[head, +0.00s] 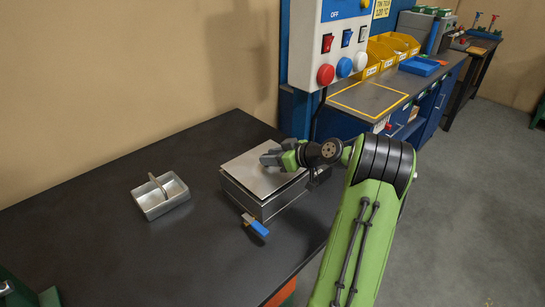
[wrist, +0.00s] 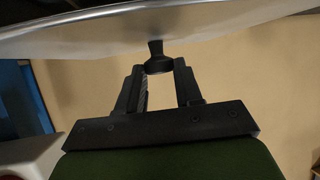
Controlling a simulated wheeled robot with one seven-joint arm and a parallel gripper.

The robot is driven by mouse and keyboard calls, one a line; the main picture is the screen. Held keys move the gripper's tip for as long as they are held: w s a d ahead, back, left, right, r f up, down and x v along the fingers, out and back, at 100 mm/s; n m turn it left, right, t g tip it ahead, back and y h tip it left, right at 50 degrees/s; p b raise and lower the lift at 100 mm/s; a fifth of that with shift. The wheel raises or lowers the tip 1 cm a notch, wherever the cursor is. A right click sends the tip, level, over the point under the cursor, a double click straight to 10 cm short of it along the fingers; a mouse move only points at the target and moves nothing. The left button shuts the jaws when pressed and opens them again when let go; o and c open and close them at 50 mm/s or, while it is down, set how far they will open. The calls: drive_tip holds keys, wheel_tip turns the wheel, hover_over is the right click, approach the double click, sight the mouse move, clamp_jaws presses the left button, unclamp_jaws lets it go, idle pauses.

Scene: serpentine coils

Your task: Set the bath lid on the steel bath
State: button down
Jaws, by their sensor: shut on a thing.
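The steel bath (head: 264,208) is a square metal box near the right edge of the dark bench in the head view. The bath lid (head: 248,174) is a flat square steel plate over its top, roughly lined up with it. A thin dark line shows between lid and bath; I cannot tell whether they touch. My gripper (head: 272,158) reaches in from the right above the lid. In the wrist view my gripper (wrist: 159,70) is shut on the lid's dark knob (wrist: 156,48), with the lid (wrist: 160,28) across the top. The bath's inside is hidden.
A blue-handled valve (head: 257,226) sticks out at the bath's front. A steel divided tray with a handle (head: 160,196) stands to the left on the bench (head: 90,225). A control box (head: 340,45) with buttons hangs behind the bath. The bench between tray and bath is clear.

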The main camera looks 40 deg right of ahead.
drive_tip(key=shift+f, duration=0.25)
drive_tip(key=c, duration=0.8)
unclamp_jaws()
drive_tip(key=shift+o, duration=0.2)
